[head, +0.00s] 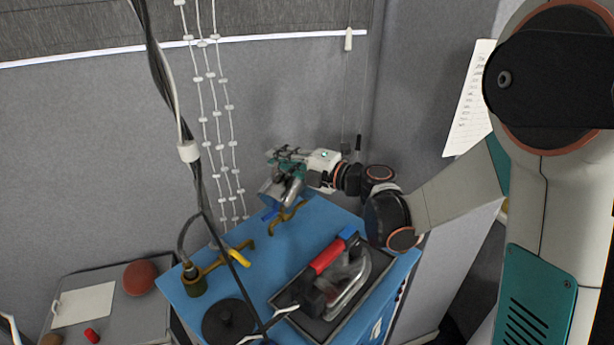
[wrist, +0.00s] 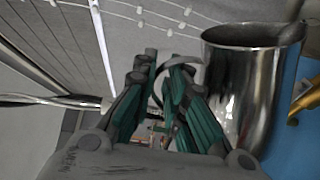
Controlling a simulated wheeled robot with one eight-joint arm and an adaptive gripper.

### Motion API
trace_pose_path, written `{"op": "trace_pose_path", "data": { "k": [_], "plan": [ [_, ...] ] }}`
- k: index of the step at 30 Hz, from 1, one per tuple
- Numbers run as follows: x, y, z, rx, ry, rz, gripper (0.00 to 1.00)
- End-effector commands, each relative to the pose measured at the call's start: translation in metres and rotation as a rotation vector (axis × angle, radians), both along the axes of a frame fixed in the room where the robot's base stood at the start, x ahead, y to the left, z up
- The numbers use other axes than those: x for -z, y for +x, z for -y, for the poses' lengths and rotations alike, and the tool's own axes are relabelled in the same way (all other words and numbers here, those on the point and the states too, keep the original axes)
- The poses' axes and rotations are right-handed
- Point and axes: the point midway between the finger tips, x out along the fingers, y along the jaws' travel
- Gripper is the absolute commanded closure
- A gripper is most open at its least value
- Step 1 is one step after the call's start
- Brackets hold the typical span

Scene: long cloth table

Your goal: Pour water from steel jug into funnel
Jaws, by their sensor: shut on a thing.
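The steel jug (head: 270,193) is a shiny metal cup shape near the back of the blue tabletop, and it looks tilted in the head view. In the wrist view its bare metal wall (wrist: 245,85) and open rim stand just right of the fingers. My gripper (head: 285,168) is shut on the jug's curved handle; its green and grey fingers (wrist: 165,75) close around it in the wrist view. Any water inside the jug is hidden. I cannot clearly make out a funnel in either view.
The blue tabletop (head: 262,262) carries brass fittings (head: 288,217), one with a yellow lever (head: 238,249), a black round object (head: 228,322), and an iron-like tool with a red-blue handle (head: 332,256). Dark cables hang in front.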

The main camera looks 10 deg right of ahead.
Motion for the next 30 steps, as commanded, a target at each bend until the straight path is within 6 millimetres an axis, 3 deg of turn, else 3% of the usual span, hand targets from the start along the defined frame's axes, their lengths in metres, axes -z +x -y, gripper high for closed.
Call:
{"op": "trace_pose_path", "data": {
  "k": [30],
  "plan": [
    [-0.0046, 0.0043, 0.0033, 0.0, 0.03, -0.036, 1.0]
  ]
}}
